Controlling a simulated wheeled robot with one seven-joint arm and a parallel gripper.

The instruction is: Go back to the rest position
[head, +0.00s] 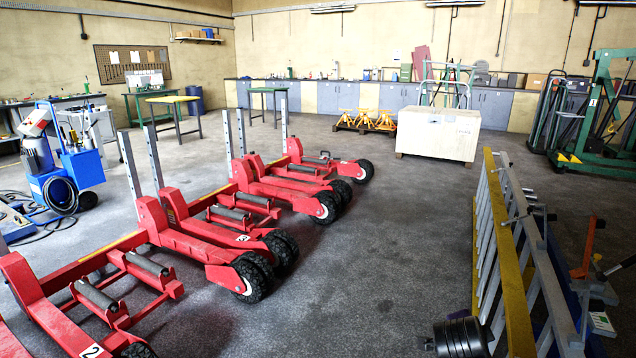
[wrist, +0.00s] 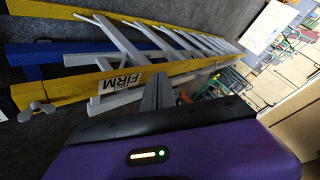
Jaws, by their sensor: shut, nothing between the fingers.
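My gripper (wrist: 158,92) shows in the wrist view as short dark fingers beyond its purple body, shut and empty. It points toward a ladder (wrist: 165,45) with yellow rails and pale rungs, marked FIRM. I cannot tell the exact gap between fingers and ladder. The same yellow and grey ladders (head: 510,255) lean on edge at the right of the head view. The gripper's fingers cannot be made out in the head view. No trolley jack can be picked out for certain.
Red wheeled lifting frames (head: 255,195) fill the left and middle floor. A blue machine (head: 65,165) with a hose stands at far left. A white crate (head: 438,135), yellow stands (head: 370,118) and a green hoist (head: 595,120) stand farther back. The grey floor between the frames and ladders is clear.

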